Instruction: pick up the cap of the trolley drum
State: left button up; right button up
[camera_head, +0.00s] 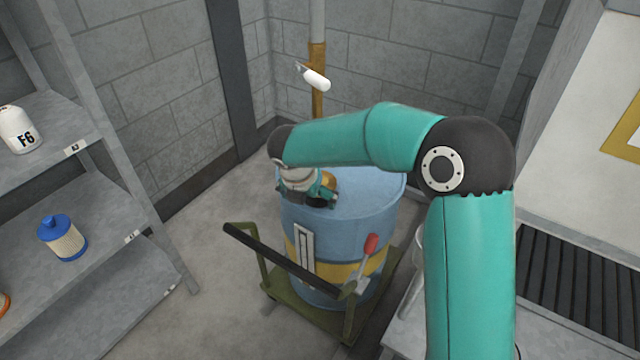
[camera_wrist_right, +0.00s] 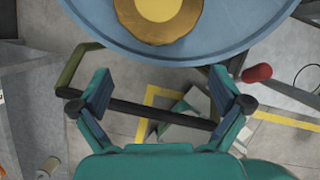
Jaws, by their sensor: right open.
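The trolley drum (camera_head: 345,225) is blue with a yellow band and stands upright on a green trolley (camera_head: 325,325). Its brass-coloured cap (camera_head: 328,180) is on the drum top, partly hidden by my right gripper (camera_head: 318,198) in the head view. In the right wrist view the cap (camera_wrist_right: 158,18) shows at the top edge, round with a paler yellow centre, on the drum's top (camera_wrist_right: 235,40). My right gripper (camera_wrist_right: 160,90) is open and empty, its fingers spread below the cap in that picture and apart from it. My left gripper is in neither view.
The trolley's black handle bar (camera_head: 280,260) crosses in front of the drum, near a red-handled part (camera_head: 371,245). Grey shelves (camera_head: 110,215) at left hold a white F6 container (camera_head: 18,130) and a blue-topped filter (camera_head: 62,240). A dark grate (camera_head: 580,290) lies at right.

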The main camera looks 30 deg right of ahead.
jog(key=shift+w+d, duration=0.6)
jog(key=shift+d, duration=0.15)
jog(key=w+d, duration=0.1)
jog(key=d, duration=0.1)
jog(key=w+d, duration=0.1)
jog(key=w, duration=0.1)
jog(key=shift+d, duration=0.4)
jog(key=shift+f, duration=0.6)
jog(key=c, duration=1)
jog(key=shift+o, duration=0.2)
jog(key=shift+r, duration=0.2)
